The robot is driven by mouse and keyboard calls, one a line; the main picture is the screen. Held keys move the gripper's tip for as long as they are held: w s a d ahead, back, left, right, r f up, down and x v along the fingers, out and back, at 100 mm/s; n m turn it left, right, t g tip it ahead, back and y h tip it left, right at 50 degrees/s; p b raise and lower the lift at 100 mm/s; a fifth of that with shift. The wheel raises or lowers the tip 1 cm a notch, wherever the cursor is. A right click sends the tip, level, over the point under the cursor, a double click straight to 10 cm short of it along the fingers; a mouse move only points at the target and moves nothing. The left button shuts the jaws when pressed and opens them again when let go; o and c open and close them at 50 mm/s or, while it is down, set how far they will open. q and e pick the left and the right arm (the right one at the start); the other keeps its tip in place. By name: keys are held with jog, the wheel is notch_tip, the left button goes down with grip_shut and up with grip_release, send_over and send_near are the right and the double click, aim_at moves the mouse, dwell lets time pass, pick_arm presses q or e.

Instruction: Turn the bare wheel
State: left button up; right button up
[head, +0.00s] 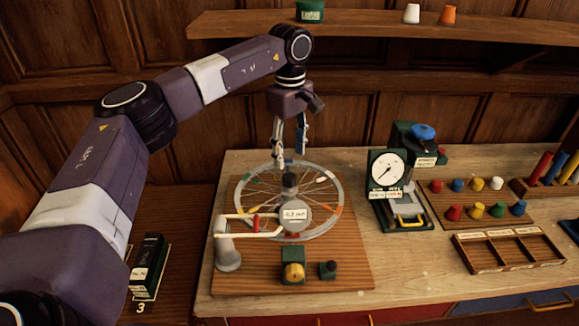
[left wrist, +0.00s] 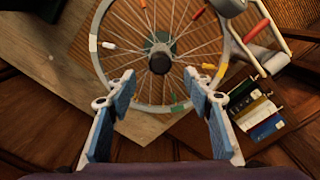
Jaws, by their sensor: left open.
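A pale arm with a round labelled disc (head: 295,214) and a red piece reaches over the wheel's front part. My left gripper (head: 290,150) points down above the wheel's far side, open and empty. In the left wrist view its blue-padded fingers (left wrist: 159,88) are spread, with the wheel rim (left wrist: 97,45) and hub (left wrist: 159,62) seen beyond them. I cannot tell any contact. My right gripper is not in view.
A yellow knob (head: 292,272) and a black knob (head: 328,268) sit at the board's front. A dial gauge (head: 388,170) stands right of the wheel. Further right are coloured pegs and a divided tray (head: 508,248).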

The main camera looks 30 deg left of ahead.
aim_at(289, 175)
pick_arm(q)
notch_tip(289, 175, down, 6)
jog(key=shift+f+p, duration=0.15)
jog(key=shift+p, duration=0.9)
jog(key=shift+f, duration=0.6)
jog(key=shift+c, duration=0.2)
grip_shut()
